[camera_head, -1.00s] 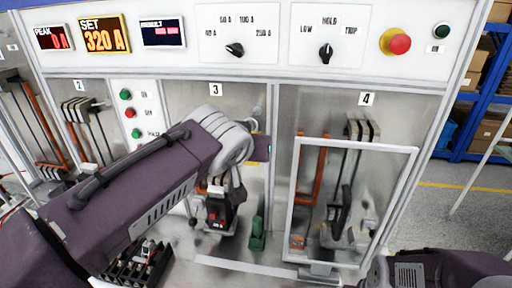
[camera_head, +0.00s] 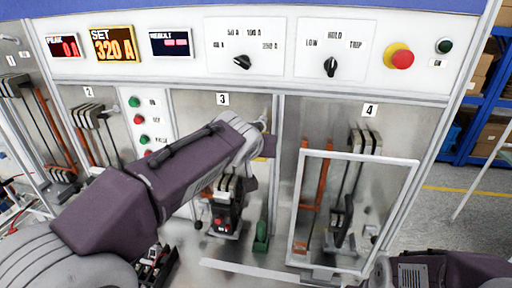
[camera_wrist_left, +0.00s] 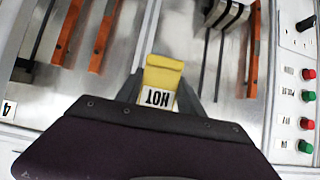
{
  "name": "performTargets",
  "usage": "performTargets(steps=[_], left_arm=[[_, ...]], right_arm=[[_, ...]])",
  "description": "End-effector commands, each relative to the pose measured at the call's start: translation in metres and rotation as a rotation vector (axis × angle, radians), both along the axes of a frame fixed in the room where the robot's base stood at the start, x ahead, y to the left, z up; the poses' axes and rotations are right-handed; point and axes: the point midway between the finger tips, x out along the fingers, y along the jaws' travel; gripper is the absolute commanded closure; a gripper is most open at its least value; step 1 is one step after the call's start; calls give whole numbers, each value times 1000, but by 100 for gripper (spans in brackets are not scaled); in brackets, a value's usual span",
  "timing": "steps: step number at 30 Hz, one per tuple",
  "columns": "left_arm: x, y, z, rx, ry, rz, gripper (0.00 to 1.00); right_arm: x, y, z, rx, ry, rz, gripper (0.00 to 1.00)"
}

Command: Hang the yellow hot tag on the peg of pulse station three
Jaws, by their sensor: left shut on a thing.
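The yellow hot tag (camera_wrist_left: 162,76) is in the left wrist view, with a white label reading HOT upside down. My left gripper (camera_wrist_left: 163,92) is shut on it, one dark finger on each side. In the head view my left arm reaches across the front of pulse station three (camera_head: 222,99). Its wrist is near the post between stations three and four, and it hides most of the gripper. A sliver of yellow (camera_head: 261,159) shows beside the wrist. I cannot clearly make out the peg. My right arm shows at the lower right, its gripper out of frame.
Station four (camera_head: 369,110) has a clear framed door (camera_head: 410,190) to the right. A breaker (camera_head: 226,208) and a green part (camera_head: 261,237) stand below my left wrist. The button strip (camera_head: 135,118) is left of station three. The control panel (camera_head: 290,50) runs above.

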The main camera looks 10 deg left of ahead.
Motion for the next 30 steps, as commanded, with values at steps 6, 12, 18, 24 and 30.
performTargets(steps=[6, 12, 18, 24, 30], left_arm=[[16, 1, 1, 1, 1, 1, 94], [31, 0, 1, 0, 0, 0, 94], [41, 0, -9, 1, 0, 1, 94], [44, 0, -12, 0, -1, 0, 94], [45, 0, -11, 0, 0, 0, 94]], right_arm=[[0, 0, 13, 0, 0, 0, 64], [0, 0, 23, 0, 0, 0, 64], [0, 0, 16, 0, 0, 0, 64], [0, 0, 12, 0, 0, 0, 64], [0, 0, 12, 0, 0, 0, 64]])
